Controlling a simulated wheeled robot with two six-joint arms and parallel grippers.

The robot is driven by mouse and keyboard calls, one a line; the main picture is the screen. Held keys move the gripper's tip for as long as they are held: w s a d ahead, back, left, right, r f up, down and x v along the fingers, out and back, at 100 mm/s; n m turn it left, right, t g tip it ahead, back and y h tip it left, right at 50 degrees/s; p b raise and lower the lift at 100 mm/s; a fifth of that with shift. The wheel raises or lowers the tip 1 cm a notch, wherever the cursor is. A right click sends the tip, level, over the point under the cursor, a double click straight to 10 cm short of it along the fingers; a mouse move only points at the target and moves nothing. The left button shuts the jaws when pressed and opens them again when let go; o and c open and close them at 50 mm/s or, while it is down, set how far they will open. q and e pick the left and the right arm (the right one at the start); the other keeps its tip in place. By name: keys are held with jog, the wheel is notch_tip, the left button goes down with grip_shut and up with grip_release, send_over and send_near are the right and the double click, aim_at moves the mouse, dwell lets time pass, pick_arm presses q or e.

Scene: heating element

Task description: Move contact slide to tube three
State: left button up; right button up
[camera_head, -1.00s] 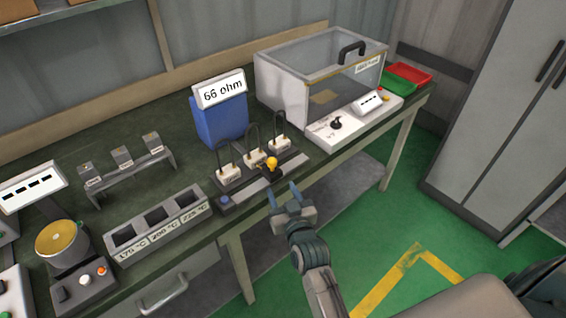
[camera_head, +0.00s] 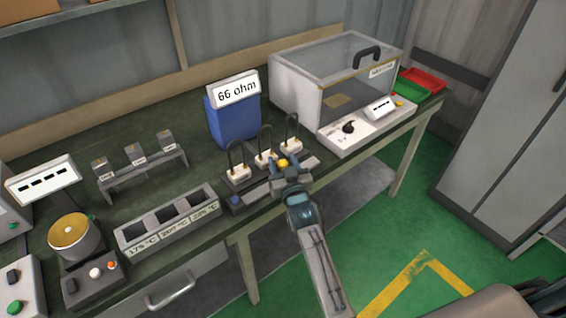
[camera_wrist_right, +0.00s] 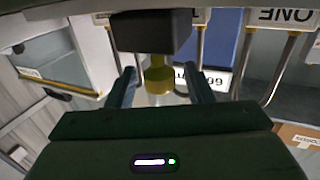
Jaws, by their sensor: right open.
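The contact slide's yellow knob (camera_head: 283,163) shows on the rail (camera_head: 238,199) in front of the wire-loop tubes, near the middle tube (camera_head: 264,157). The right-hand tube (camera_head: 291,145) stands toward the glass box; its label is unreadable. The left-hand tube (camera_head: 238,173) is at the other end. In the wrist view one upside-down label reads ONE (camera_wrist_right: 285,17), on the right. My right gripper (camera_head: 284,174) is open at the slide. In the wrist view its fingers stand either side of the yellow knob (camera_wrist_right: 158,78), with gaps showing. My left gripper is out of view.
A blue meter (camera_head: 233,122) reading 66 ohm stands behind the tubes. A clear-sided box (camera_head: 296,92) with a control panel (camera_head: 362,128) stands to the right. A slotted temperature block (camera_head: 125,233) is to the left. The floor in front of the bench is clear.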

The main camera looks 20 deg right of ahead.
grip_shut()
jog(key=w+d, duration=0.1)
jog(key=d, duration=0.2)
jog(key=w+d, duration=0.1)
jog(key=d, duration=0.2)
jog(key=w+d+b, duration=0.1)
jog(key=d, duration=0.2)
jog(key=shift+w+d, duration=0.2)
jog(key=shift+d, duration=0.1)
jog(key=shift+r, duration=0.1)
jog(key=shift+c, duration=0.9)
grip_release()
jog(key=shift+o, duration=0.9)
jog(key=shift+d, duration=0.2)
